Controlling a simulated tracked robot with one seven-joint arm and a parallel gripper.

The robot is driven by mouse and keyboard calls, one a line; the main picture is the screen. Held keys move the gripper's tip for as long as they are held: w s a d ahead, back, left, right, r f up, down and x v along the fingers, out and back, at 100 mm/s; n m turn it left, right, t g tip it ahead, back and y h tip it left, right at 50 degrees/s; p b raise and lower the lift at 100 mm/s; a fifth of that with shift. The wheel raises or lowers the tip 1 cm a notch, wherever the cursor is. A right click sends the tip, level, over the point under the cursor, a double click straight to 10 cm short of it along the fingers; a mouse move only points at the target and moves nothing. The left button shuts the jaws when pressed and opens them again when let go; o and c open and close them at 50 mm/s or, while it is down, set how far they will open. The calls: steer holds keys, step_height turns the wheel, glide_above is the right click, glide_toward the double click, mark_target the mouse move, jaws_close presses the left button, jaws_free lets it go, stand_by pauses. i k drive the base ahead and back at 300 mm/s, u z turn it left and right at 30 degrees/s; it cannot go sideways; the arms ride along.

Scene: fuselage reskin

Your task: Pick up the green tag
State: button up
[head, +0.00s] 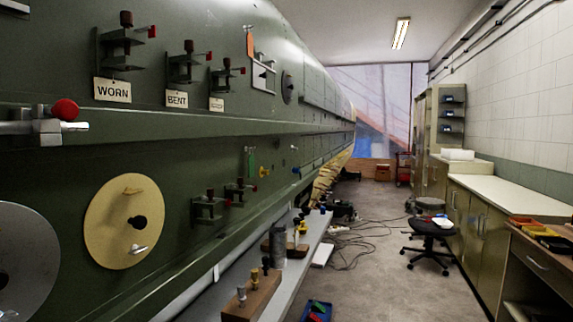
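A small green tag (251,163) hangs on the side of the dark green fuselage (200,150), below its long horizontal rail and near the middle of the head view. It looks narrow and upright, with a small dark fitting at its top. A yellow knob (264,172) sits just to its right. My gripper is not in view, so its state and its distance from the tag do not show.
Clamps with tags marked WORN (113,90) and BENT (177,100) line the upper fuselage, near an orange tag (250,44). A tan disc (110,225) is at left. A bench (305,262) bears blocks and knobs. A stool (431,228) and cables stand on the floor.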

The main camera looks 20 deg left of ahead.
mark_target(251, 159)
steer(key=u, duration=0.15)
steer(key=i, duration=1.1)
steer(key=u, duration=0.6)
steer(key=i, duration=0.55)
steer(key=u, duration=0.2)
